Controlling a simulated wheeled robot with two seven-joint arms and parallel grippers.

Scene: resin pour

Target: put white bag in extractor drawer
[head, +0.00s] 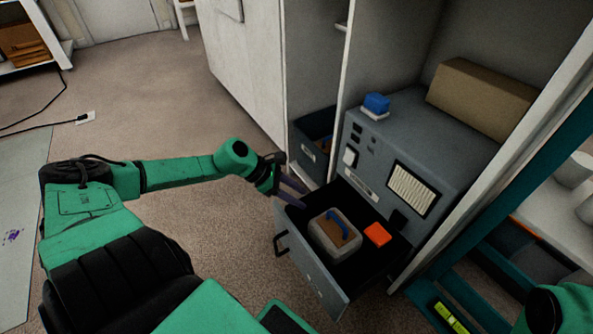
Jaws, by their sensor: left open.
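The extractor, a grey machine (455,150), stands inside a white cabinet. Its lower drawer (318,278) is pulled open, with a dark inside and a handle on its front. In the drawer sits a whitish, rounded, bag-like container (338,252) with a brown top and a blue handle; I cannot tell for sure that it is the white bag. An orange-red block (377,234) lies beside it. My left gripper (292,193) is open and empty at the drawer's left rear corner, apart from the whitish container. My right gripper is out of view; only part of that arm shows at bottom right.
A blue-and-white item (375,104) and a long tan box (482,97) rest on top of the machine. A dark blue bin (313,142) stands in the left compartment. The cabinet's upright panel edges flank the machine.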

